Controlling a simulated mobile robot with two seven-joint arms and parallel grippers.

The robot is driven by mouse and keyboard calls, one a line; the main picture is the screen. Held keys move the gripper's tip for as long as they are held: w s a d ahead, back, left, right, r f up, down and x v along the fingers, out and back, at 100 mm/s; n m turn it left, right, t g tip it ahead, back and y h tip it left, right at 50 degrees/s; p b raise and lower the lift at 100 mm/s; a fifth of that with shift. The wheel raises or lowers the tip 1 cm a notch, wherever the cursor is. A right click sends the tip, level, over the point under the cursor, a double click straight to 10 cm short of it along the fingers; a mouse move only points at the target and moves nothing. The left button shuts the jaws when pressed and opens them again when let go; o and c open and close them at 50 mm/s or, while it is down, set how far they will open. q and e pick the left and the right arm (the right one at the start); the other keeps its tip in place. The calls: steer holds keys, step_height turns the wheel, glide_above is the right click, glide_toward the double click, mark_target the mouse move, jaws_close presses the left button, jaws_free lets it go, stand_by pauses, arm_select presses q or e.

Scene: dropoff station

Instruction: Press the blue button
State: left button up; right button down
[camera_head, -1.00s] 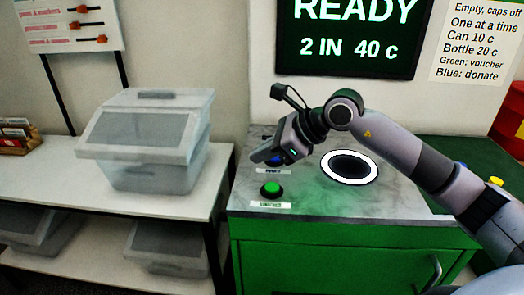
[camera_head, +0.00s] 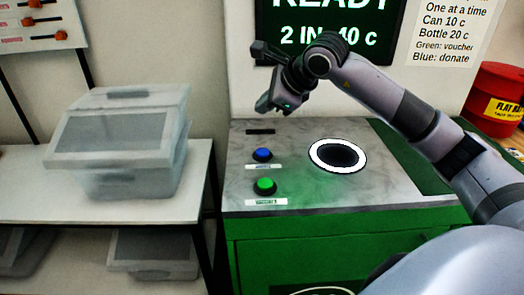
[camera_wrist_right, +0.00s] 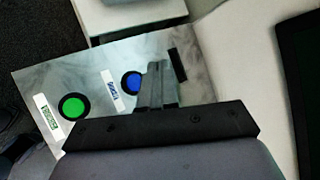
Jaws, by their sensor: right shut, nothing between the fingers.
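The blue button (camera_head: 262,154) sits in a black ring on the grey marbled counter top, with a small label in front of it. It also shows in the right wrist view (camera_wrist_right: 133,84), just left of my fingers. My right gripper (camera_head: 264,108) is shut and empty. It is raised above the counter, above and behind the blue button, and apart from it. In the right wrist view the closed fingers (camera_wrist_right: 157,85) appear beside the button and cover part of its ring. The green button (camera_head: 265,186) is nearer the front edge. My left gripper is not in view.
A white-ringed round opening (camera_head: 338,156) lies right of the buttons. A dark slot (camera_head: 260,131) is behind them. A screen (camera_head: 325,35) hangs on the wall behind my arm. A translucent lidded bin (camera_head: 122,140) stands on the left shelf. A red bin (camera_head: 493,92) is at the right.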

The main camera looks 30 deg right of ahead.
steer(key=b, duration=0.6)
glide_above(265, 153)
step_height(265, 153, down, 8)
steer(key=shift+r, duration=0.15)
steer(key=shift+f, duration=0.6)
steer(key=shift+b, duration=0.3)
stand_by(0.8)
steer(key=shift+f+b, duration=0.4)
steer(key=shift+f+b, duration=0.45)
stand_by(0.6)
steer(key=shift+r, duration=0.1)
steer(key=shift+r+p, duration=0.6)
steer(key=shift+r, duration=0.15)
steer(key=shift+r, duration=0.1)
